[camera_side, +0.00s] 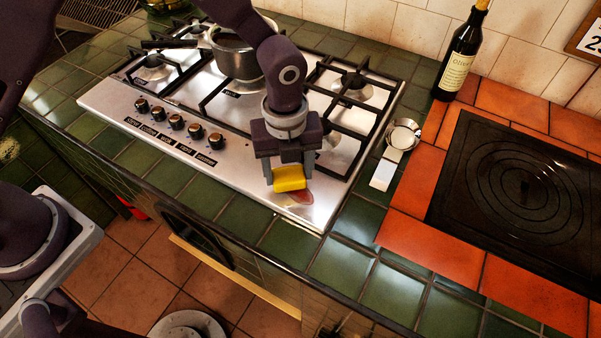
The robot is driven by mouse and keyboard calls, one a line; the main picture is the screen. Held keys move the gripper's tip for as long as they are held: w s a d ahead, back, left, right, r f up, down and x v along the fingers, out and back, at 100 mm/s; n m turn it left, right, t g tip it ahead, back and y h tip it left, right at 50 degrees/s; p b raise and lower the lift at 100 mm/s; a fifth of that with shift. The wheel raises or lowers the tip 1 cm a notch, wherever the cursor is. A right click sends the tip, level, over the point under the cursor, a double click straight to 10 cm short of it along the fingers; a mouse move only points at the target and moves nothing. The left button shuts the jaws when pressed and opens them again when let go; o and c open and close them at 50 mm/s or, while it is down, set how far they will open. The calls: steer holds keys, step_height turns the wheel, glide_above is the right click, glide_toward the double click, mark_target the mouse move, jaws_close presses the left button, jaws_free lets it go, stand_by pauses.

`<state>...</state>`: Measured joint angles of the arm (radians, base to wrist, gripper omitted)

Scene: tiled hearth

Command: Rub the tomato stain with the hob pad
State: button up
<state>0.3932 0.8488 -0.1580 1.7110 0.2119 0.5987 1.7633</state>
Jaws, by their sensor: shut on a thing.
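A yellow hob pad (289,178) is held between the fingers of my gripper (288,172), which points down over the front right of the steel hob (235,180). The reddish tomato stain (299,198) shows on the steel just in front of the pad and partly under it. The pad and gripper hide part of the stain. The pad is at or very close to the hob surface; I cannot tell whether it touches.
A saucepan (238,58) stands on the back of the hob, left of my arm. Black pan grates and front knobs (176,122) lie nearby. To the right are a spoon rest (384,172), a dark bottle (460,55) and a black hotplate (520,190). Green tiles in front are clear.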

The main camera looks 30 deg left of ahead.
steer(key=shift+a, duration=1.95)
step_height(320, 180, up, 7)
steer(key=shift+f, duration=0.2)
steer(key=shift+f, duration=0.1)
